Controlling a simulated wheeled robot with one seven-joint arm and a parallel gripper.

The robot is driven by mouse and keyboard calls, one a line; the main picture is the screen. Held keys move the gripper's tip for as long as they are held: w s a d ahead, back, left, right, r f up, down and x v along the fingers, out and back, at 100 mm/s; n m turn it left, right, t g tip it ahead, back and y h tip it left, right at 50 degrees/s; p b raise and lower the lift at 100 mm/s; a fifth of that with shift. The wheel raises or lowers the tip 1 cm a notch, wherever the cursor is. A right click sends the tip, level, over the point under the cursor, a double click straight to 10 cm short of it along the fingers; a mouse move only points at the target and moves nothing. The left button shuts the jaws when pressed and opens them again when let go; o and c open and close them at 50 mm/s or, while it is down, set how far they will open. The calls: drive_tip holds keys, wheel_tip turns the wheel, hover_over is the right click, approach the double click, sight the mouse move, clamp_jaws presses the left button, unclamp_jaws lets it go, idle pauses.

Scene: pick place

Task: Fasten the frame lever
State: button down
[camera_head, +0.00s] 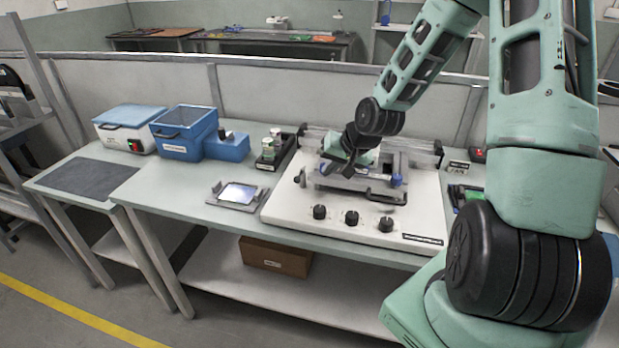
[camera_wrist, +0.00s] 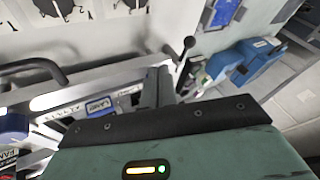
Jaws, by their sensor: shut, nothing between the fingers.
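The metal frame fixture (camera_head: 350,182) sits on a white board (camera_head: 285,213) on the bench. It has a black front handle (camera_head: 383,197), which also shows in the wrist view (camera_wrist: 35,68). In the wrist view a short lever with a black ball end (camera_wrist: 188,44) stands at the frame's end, just right of my fingertips; I cannot tell whether it is fastened. My gripper (camera_wrist: 158,80) is shut and empty, over the frame beside that lever. In the head view my gripper (camera_head: 346,160) is low over the frame, its fingertips hard to make out. I cannot tell whether it touches anything.
Several black knobs (camera_head: 352,217) line the board's front. A small screen in a holder (camera_head: 238,194) lies to the left. A blue bin (camera_head: 184,133) and a blue-lidded box (camera_head: 126,128) stand farther left. The bench front left is clear.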

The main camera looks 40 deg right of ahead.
sight(301, 173)
drive_tip(key=x, duration=0.3)
drive_tip(key=shift+w+a+f, duration=0.15)
drive_tip(key=shift+w+f, duration=0.05)
drive_tip(key=shift+f, duration=0.15)
drive_tip(key=shift+w+a+r+p, duration=0.1)
drive_tip(key=shift+w+a+p, duration=0.2)
drive_tip(key=shift+w+a, duration=0.45)
drive_tip(key=shift+w+a+f, duration=0.25)
drive_tip(key=shift+w+a, duration=0.2)
drive_tip(key=shift+a, duration=0.15)
drive_tip(key=shift+a, duration=0.15)
